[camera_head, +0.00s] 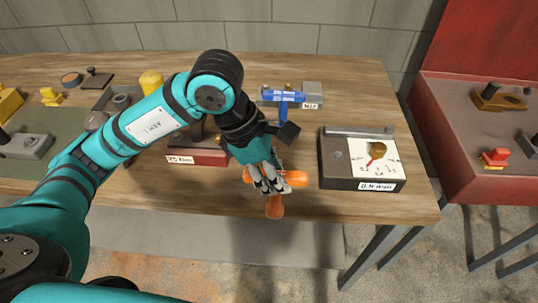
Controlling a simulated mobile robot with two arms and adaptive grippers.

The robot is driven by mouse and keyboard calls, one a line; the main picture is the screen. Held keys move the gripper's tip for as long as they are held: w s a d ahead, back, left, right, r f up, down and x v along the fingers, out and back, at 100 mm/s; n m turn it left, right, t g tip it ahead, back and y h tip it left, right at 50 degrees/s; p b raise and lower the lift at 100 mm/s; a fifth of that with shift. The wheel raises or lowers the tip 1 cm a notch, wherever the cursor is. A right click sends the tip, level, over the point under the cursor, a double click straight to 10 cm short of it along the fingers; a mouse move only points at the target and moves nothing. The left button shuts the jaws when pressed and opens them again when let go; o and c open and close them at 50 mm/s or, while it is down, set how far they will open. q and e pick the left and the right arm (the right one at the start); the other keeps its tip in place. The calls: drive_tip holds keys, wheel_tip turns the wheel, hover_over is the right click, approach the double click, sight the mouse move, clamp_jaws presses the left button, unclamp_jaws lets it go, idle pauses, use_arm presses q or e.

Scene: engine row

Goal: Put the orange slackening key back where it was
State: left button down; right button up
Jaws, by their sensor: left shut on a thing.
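The orange slackening key (275,207) is in my left gripper (269,184), near the front edge of the wooden table. The gripper points down, and its fingers are shut on the key. Orange parts stick out to the left, to the right and below the fingers. The fingers hide the key's middle. I cannot tell whether the key touches the table. My right gripper is out of view.
A red bench (460,155) stands right, past a gap.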

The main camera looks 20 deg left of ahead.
use_arm(q)
drive_tip(key=w+a+f+p, duration=0.2)
drive_tip(key=w+p, duration=0.1)
drive_tip(key=w, duration=0.3)
drive_tip(key=w+a+f+p, duration=0.1)
drive_tip(key=w+f+p, duration=0.1)
drive_tip(key=w, duration=0.5)
drive_tip(key=shift+a+f+p, duration=0.35)
drive_tip(key=shift+a+p, duration=0.05)
drive_tip(key=shift+p, duration=0.15)
drive_tip(key=shift+f, duration=0.1)
drive_tip(key=c, duration=1.6)
unclamp_jaws()
drive_tip(key=shift+f, duration=0.15)
drive_tip(key=o, duration=0.5)
drive_tip(key=shift+s, duration=0.1)
